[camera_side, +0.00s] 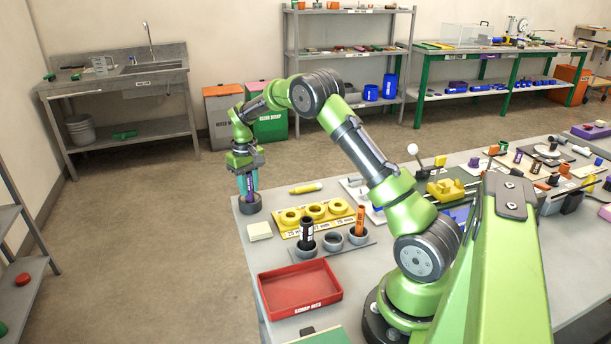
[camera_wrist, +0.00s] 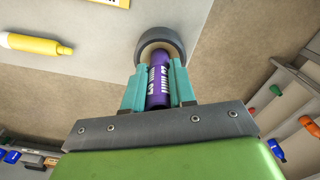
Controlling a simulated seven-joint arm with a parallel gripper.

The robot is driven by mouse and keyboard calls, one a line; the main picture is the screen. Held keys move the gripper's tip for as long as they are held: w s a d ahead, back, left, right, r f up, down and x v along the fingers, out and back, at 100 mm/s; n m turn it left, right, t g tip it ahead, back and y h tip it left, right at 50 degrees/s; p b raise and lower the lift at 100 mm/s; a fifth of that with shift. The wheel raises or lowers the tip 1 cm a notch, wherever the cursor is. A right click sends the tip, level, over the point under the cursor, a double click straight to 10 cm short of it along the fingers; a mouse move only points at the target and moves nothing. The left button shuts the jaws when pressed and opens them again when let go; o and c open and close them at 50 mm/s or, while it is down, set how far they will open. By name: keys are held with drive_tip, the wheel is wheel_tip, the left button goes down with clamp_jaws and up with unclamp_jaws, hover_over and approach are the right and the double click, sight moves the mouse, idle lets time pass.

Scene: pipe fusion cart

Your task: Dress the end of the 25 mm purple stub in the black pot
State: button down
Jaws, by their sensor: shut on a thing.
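My gripper (camera_side: 246,187) points down at the far left corner of the table. Its teal fingers (camera_wrist: 159,88) are shut on the purple stub (camera_wrist: 158,82), which has white print on its side. The stub is upright in the side view. The black pot (camera_side: 250,205) stands directly below, and its dark rim (camera_wrist: 178,42) shows in the wrist view. The stub's lower end overlaps the pot's pale round opening in the wrist view. I cannot tell how deep the end sits or whether it touches the inside.
A yellow marker-like tool (camera_side: 305,188), a pale block (camera_side: 259,230) and a yellow holder with round openings (camera_side: 290,217) are nearby. Grey cups (camera_side: 333,241) hold a black and an orange stub. A red tray (camera_side: 299,290) lies in front. The table edge is close to the pot.

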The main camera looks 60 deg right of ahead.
drive_tip(key=n, duration=0.4)
drive_tip(key=shift+f+n, duration=0.1)
drive_tip(key=shift+n, duration=0.2)
drive_tip(key=m, duration=0.6)
drive_tip(key=shift+m, duration=0.4)
drive_tip(key=n, duration=0.6)
drive_tip(key=shift+n, duration=0.3)
drive_tip(key=m, duration=0.6)
drive_tip(key=shift+m, duration=0.3)
drive_tip(key=n, duration=0.2)
drive_tip(key=shift+n, duration=0.3)
drive_tip(key=n, duration=0.4)
drive_tip(key=m, duration=0.6)
drive_tip(key=shift+m, duration=0.3)
drive_tip(key=n, duration=0.6)
drive_tip(key=shift+n, duration=0.3)
drive_tip(key=m, duration=0.6)
drive_tip(key=shift+m, duration=0.3)
drive_tip(key=n, duration=0.6)
drive_tip(key=shift+n, duration=0.4)
drive_tip(key=m, duration=0.7)
